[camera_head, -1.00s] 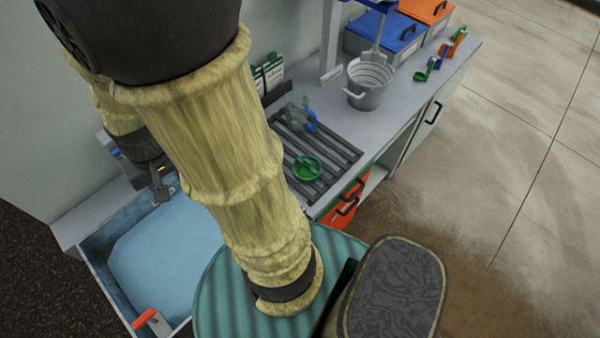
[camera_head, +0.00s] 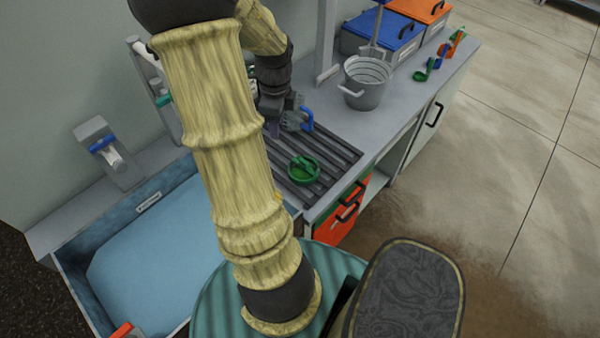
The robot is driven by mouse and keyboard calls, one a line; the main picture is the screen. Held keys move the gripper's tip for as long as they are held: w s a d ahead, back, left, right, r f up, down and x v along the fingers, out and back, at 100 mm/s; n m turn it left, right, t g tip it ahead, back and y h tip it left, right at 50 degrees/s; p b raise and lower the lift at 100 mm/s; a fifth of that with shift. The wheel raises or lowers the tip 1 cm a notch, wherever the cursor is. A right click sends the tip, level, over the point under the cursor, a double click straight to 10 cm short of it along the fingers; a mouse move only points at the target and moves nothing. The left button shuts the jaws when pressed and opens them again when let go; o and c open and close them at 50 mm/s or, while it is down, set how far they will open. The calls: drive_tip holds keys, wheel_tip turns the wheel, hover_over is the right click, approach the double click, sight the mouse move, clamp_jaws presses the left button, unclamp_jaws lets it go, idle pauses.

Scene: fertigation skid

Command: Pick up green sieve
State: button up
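The green sieve (camera_head: 304,169) is a small round green thing with a raised rim. It lies on the dark slatted rack (camera_head: 338,163) set in the counter, near the rack's front left part. My gripper (camera_head: 276,128) is at the far left of the rack, behind the sieve and a little to its left, apart from it. The gripper is small and dark here, partly hidden by my arm, and its fingers cannot be made out. A grey piece with a blue handle (camera_head: 307,118) stands just right of my gripper; whether they touch cannot be told.
A grey metal bucket (camera_head: 365,84) stands right of the rack. Blue (camera_head: 382,34) and orange (camera_head: 423,10) boxes are behind it. Small coloured scoops (camera_head: 424,70) lie near the counter's right end. A blue water basin (camera_head: 135,260) is at left. A wall-side dispenser (camera_head: 108,150) stands behind the basin.

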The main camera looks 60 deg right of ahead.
sight(303, 160)
drive_tip(key=s+d+f+m+b, duration=0.1)
drive_tip(key=s+d+m, duration=0.4)
drive_tip(key=m, duration=0.1)
drive_tip(key=shift+d+f, duration=0.3)
drive_tip(key=shift+f, duration=0.05)
drive_tip(key=shift+s, duration=0.1)
wheel_tip(303, 160, down, 12)
drive_tip(key=shift+f+b, duration=0.15)
drive_tip(key=shift+b, duration=0.3)
drive_tip(key=f, duration=0.5)
drive_tip(key=shift+a+f, duration=0.1)
drive_tip(key=shift+a, duration=0.2)
